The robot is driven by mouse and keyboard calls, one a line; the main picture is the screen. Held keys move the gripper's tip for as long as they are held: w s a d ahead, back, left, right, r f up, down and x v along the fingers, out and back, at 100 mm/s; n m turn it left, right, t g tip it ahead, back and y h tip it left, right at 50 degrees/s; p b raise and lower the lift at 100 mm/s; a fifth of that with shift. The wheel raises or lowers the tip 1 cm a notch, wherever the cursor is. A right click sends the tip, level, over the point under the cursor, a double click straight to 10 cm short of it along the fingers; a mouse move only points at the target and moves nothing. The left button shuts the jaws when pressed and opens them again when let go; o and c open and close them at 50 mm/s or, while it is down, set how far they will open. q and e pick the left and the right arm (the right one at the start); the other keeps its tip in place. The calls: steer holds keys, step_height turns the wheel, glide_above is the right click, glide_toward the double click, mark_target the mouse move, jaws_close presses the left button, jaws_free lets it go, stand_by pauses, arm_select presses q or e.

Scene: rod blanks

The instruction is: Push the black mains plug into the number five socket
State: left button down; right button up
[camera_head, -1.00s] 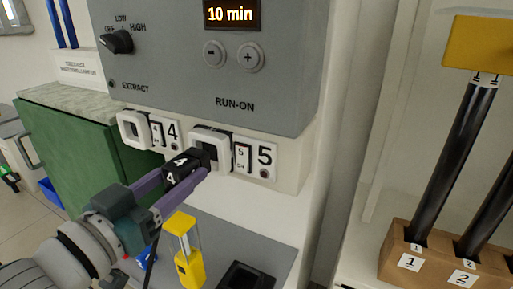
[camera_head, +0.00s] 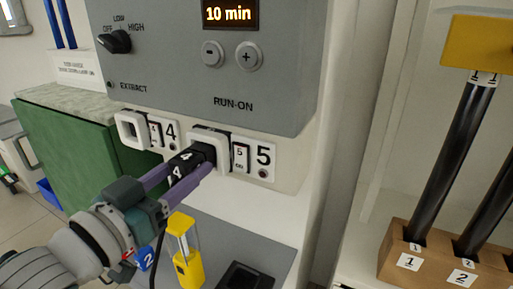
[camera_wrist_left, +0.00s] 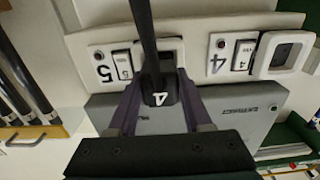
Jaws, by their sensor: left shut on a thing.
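The black mains plug (camera_head: 186,157), marked 4, is held between the purple fingers of my left gripper (camera_head: 188,169). Its front end is at the opening of the number five socket (camera_head: 222,152), a white square frame beside the 5 label. The plug covers most of the opening, so I cannot tell how deep it sits. In the left wrist view the plug (camera_wrist_left: 160,88) lies between the fingers, with its dark cable running towards the top of the picture. My right gripper is not in view.
The number four socket (camera_head: 131,130) is empty, left of the held plug. A grey control box (camera_head: 190,85) overhangs the sockets. Below stand a yellow object (camera_head: 187,264) and a blue piece marked 2 (camera_head: 146,258). Black rods in a wooden block (camera_head: 400,250) stand at right.

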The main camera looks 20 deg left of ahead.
arm_select(q)
steer(key=shift+w, duration=0.7)
steer(key=shift+w, duration=0.1)
steer(key=shift+c, duration=1.3)
jaws_free()
steer(key=shift+w, duration=0.1)
steer(key=s+p, duration=0.1)
steer(key=s, duration=0.9)
steer(key=shift+a, duration=0.35)
